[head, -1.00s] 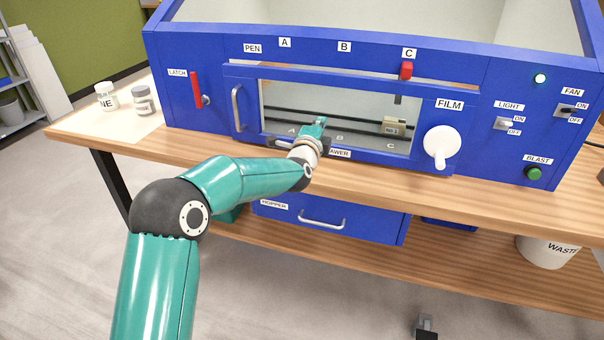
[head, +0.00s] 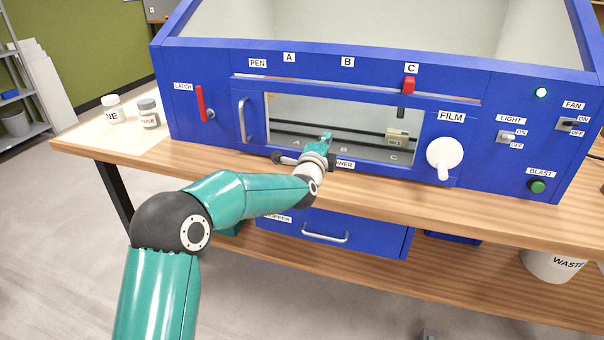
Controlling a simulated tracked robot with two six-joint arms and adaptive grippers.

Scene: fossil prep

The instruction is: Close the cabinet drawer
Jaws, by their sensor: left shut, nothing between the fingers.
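The blue cabinet (head: 360,88) stands on the wooden bench with a clear window in its front. Below the window is the drawer, its label (head: 345,165) partly covered by my wrist so that only its last letters show. My left gripper (head: 327,140) is shut and empty, in front of the lower window edge at the drawer. A pale grey piece beside my wrist may be the drawer's handle; I cannot tell. My wrist hides much of the drawer front, and how far out it stands is unclear. My right gripper is out of view.
A red latch lever (head: 200,103), white film knob (head: 445,158) and switches line the cabinet front. The hopper drawer (head: 365,240) hangs below the bench top. Two jars (head: 149,115) stand at the left. A waste bin (head: 550,266) is lower right.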

